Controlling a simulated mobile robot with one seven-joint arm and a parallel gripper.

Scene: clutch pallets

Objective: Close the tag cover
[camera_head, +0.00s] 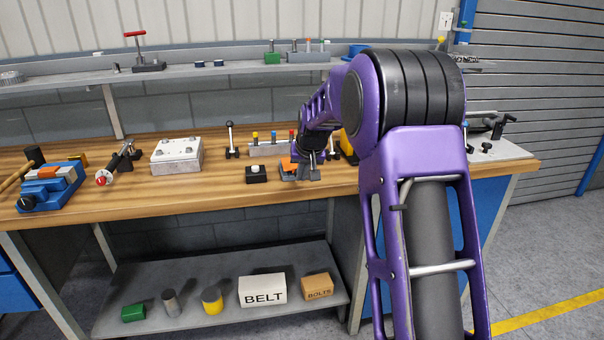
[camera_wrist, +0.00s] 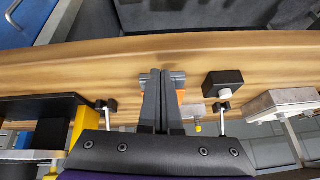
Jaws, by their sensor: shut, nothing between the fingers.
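A small grey fixture with an orange part (camera_head: 288,167), possibly the tag cover, sits on the wooden bench near its front edge. In the wrist view its grey ends (camera_wrist: 179,76) show on both sides of my fingers, with a strip of orange at the right. My gripper (camera_head: 312,174) is shut and empty, right over or against this fixture; I cannot tell whether it touches. It also shows in the wrist view (camera_wrist: 161,74). The fingers hide the fixture's middle, so whether a cover stands open or shut cannot be told.
A black box with a white button (camera_head: 256,174) stands just left of the fixture. Behind are an upright black-knobbed lever (camera_head: 231,140) and a grey block with coloured pegs (camera_head: 265,147). A silver bolted block (camera_head: 177,156) is farther left. A yellow-and-black object (camera_head: 347,147) stands close right.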

